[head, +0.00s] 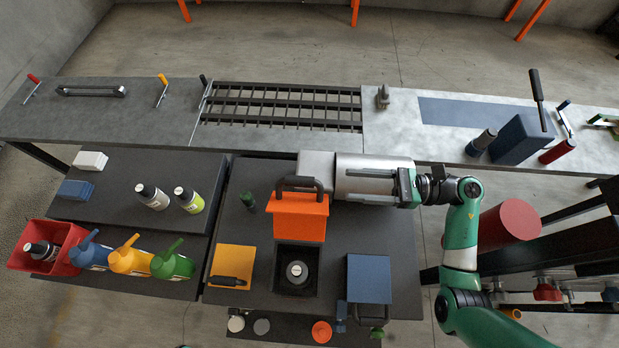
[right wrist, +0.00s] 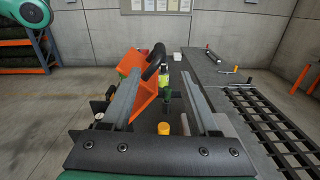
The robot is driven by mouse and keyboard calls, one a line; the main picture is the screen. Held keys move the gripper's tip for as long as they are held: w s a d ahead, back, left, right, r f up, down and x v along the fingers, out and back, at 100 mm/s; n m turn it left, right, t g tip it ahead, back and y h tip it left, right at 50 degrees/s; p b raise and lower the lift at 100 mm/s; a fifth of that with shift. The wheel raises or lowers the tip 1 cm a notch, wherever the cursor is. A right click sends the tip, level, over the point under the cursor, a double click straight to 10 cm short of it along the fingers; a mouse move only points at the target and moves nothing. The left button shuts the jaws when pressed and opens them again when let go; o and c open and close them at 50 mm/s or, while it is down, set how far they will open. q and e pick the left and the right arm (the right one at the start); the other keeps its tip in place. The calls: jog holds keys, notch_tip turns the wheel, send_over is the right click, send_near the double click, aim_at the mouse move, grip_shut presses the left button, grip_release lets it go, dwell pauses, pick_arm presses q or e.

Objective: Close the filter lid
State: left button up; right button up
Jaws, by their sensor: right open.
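The filter lid (head: 300,217) is an orange plate with a black handle (head: 299,181). It stands raised at the back of a dark square box (head: 281,257), which is open at the top with a round, pale-topped part (head: 296,271) inside. My right gripper (head: 360,182) is open and empty, to the right of the handle and pointing left. In the right wrist view the orange lid (right wrist: 147,103) appears tilted, beyond and partly behind the left finger. The handle (right wrist: 155,61) shows between the fingertips, apart from them. My left gripper is not in view.
A silver machine (head: 317,158) lies behind the lid, overlapping my gripper in the head view. A blue block (head: 369,278) stands right of the box and a yellow plate (head: 232,262) left of it. Bottles and a red bin (head: 28,262) stand further left.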

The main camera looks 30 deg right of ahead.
aim_at(307, 182)
jog(key=p+x, duration=0.1)
jog(key=x, duration=1)
jog(key=shift+a+p, duration=0.15)
jog(key=shift+p, duration=0.15)
jog(key=shift+c, duration=0.3)
grip_shut()
jog(key=shift+r, duration=0.1)
